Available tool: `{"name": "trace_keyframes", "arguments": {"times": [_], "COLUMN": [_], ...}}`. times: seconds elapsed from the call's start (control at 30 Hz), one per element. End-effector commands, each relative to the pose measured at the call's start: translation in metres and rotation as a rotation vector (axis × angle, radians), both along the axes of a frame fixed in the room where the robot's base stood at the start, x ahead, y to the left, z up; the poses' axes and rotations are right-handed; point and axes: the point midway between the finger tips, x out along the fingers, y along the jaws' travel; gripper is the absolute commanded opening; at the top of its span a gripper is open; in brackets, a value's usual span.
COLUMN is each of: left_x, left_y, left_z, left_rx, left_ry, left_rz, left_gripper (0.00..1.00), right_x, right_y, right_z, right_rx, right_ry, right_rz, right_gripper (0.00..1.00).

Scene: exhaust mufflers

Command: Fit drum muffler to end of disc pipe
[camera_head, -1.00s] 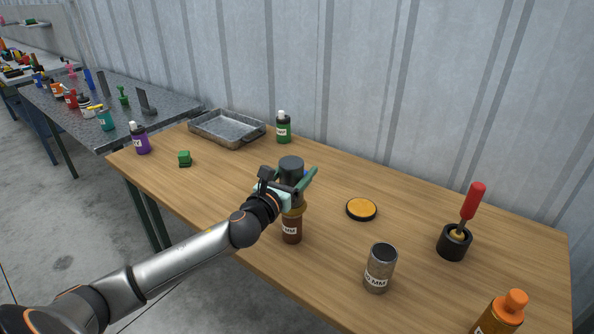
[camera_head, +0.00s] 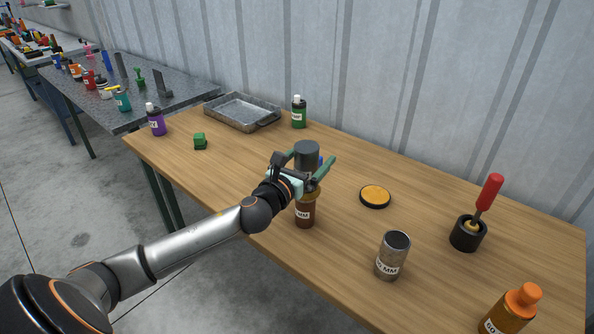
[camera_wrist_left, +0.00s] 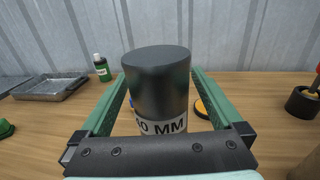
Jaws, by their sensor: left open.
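A dark grey drum-like cylinder (camera_head: 307,154) marked "40 MM" stands upright between the fingers of my left gripper (camera_head: 314,178). It also shows in the left wrist view (camera_wrist_left: 157,85), with the fingers (camera_wrist_left: 160,100) spread on both sides and its lower part hidden. The left gripper is open. A brown cylinder with a gold collar (camera_head: 305,212) shows just below the gripper in the head view. I cannot tell whether the grey cylinder sits on it or stands behind it. I cannot tell which thing is the disc pipe. My right gripper is not in view.
On the wooden table (camera_head: 240,180) are a yellow disc (camera_head: 375,196), a steel can (camera_head: 392,258), a black holder (camera_head: 467,235) with a red-handled tool, an orange bottle (camera_head: 510,312), a metal tray (camera_head: 262,124), a green block (camera_head: 200,141), and green (camera_head: 299,113) and purple (camera_head: 156,120) bottles. A corrugated wall stands behind.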

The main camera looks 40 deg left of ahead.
Motion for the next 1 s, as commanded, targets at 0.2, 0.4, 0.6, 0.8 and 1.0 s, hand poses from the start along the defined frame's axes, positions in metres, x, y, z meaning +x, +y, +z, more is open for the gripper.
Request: {"name": "trace_keyframes", "arguments": {"times": [0.2, 0.4, 0.6, 0.8, 1.0], "left_x": [-0.035, -0.068, -0.094, -0.11, -0.116], "left_y": [-0.003, -0.006, -0.008, -0.009, -0.009], "left_z": [-0.003, -0.003, -0.002, -0.001, 0.0], "left_rx": [0.003, 0.002, 0.003, 0.001, -0.001], "left_ry": [0.004, 0.005, 0.004, 0.003, 0.001], "left_rz": [-0.002, -0.003, -0.003, -0.001, 0.0], "left_gripper": [1.0, 1.0, 1.0, 1.0, 1.0], "right_x": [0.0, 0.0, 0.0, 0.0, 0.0], "right_y": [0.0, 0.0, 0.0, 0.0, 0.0], "right_z": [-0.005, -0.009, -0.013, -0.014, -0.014], "right_rx": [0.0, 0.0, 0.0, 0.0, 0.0], "right_ry": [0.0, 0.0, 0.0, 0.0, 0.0], "right_rz": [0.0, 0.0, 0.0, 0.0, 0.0], "right_gripper": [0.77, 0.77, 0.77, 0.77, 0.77]}}
